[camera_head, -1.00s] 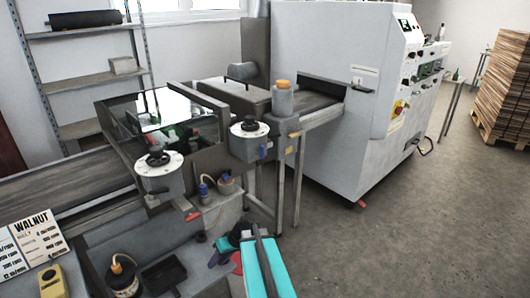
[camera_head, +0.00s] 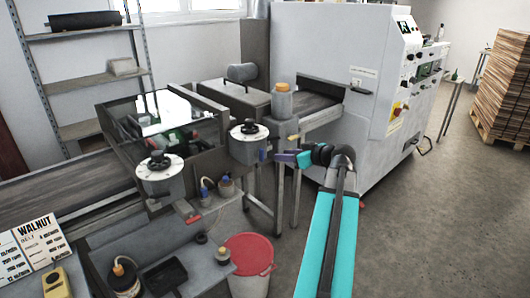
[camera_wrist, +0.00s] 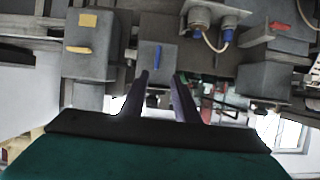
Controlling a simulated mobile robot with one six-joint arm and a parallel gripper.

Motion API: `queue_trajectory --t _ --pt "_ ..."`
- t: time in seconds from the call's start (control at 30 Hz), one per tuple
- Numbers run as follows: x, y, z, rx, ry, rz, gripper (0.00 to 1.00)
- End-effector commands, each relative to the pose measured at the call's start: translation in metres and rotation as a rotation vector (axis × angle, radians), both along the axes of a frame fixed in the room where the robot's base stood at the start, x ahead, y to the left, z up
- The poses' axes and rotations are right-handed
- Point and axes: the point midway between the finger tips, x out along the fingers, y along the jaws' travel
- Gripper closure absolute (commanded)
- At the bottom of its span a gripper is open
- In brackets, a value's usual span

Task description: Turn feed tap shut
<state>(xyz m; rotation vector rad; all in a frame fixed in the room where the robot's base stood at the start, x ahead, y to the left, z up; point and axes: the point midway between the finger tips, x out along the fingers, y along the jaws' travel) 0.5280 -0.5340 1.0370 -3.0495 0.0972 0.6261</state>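Three coloured tap levers sit on the machine's front; no label tells which is the feed tap. A blue lever (camera_head: 262,154) hangs below the middle dial housing, and also shows in the wrist view (camera_wrist: 156,53). A yellow lever (camera_head: 294,136) is on the grey block to its right, and lies at left in the wrist view (camera_wrist: 78,49). A red lever (camera_head: 193,218) is under the left dial, and shows at right in the wrist view (camera_wrist: 280,26). My gripper (camera_wrist: 162,74) is open and empty, its dark purple fingers pointing towards the blue lever's housing, apparently short of it.
Two white dials (camera_head: 159,167) (camera_head: 249,131) top the housings. An orange-capped container (camera_head: 282,98) stands above the yellow lever. Small bottles with tubes (camera_head: 226,186) sit below.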

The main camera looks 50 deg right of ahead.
Motion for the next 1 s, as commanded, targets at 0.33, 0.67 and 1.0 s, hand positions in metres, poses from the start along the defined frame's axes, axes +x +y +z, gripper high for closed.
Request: queue_trajectory --t 0.33,0.67,1.0 --pt "-0.005 -0.005 0.009 -0.016 -0.013 -0.006 0.72" --pt "0.005 -0.006 0.006 -0.014 -0.012 -0.004 0.72" --pt "0.043 -0.009 -0.008 -0.014 -0.012 -0.003 0.72"
